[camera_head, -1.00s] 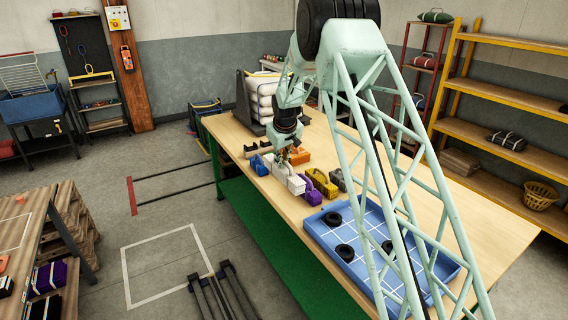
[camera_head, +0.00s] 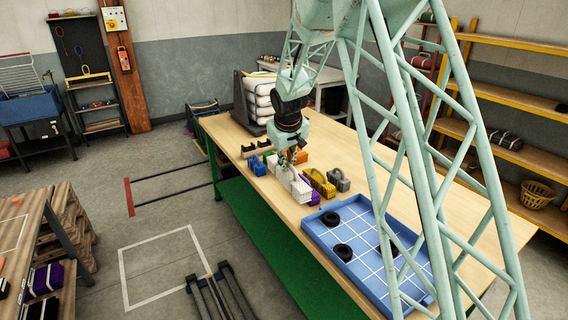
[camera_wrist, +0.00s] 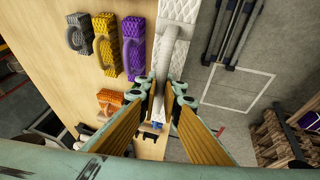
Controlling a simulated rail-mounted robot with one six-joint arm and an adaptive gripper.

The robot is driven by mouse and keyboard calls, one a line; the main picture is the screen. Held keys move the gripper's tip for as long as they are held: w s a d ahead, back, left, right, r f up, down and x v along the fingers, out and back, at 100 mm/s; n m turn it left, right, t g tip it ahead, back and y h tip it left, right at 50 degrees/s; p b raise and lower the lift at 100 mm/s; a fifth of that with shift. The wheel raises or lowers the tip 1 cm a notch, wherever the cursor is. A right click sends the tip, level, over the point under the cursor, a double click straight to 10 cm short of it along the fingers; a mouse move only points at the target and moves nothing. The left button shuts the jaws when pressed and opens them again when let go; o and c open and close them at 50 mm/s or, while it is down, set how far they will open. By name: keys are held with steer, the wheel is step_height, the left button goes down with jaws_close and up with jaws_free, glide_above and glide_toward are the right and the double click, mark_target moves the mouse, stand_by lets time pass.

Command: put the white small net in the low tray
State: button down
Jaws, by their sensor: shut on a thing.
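The white small net (camera_head: 301,190) is at the front edge of the long table, under my gripper (camera_head: 290,158). In the wrist view the pale quilted net (camera_wrist: 182,18) runs up from between my fingers (camera_wrist: 162,95), which are shut on its narrow pale strip. I cannot tell whether it touches the table. The low tray (camera_head: 372,238) is blue with white grid lines and lies on the table to the right. Dark rings lie in it. My arm hides part of its right side.
A purple net (camera_wrist: 134,45), a yellow net (camera_wrist: 106,45) and a grey net (camera_wrist: 79,38) stand beside the white one. An orange piece (camera_wrist: 110,97) lies farther along. Stacked white sacks (camera_head: 262,92) stand at the table's back. Bare tabletop lies behind the nets.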

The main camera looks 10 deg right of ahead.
steer(key=s+r, duration=0.4)
steer(key=s, duration=1)
steer(key=shift+s+m, duration=0.2)
steer(key=shift+m, duration=0.1)
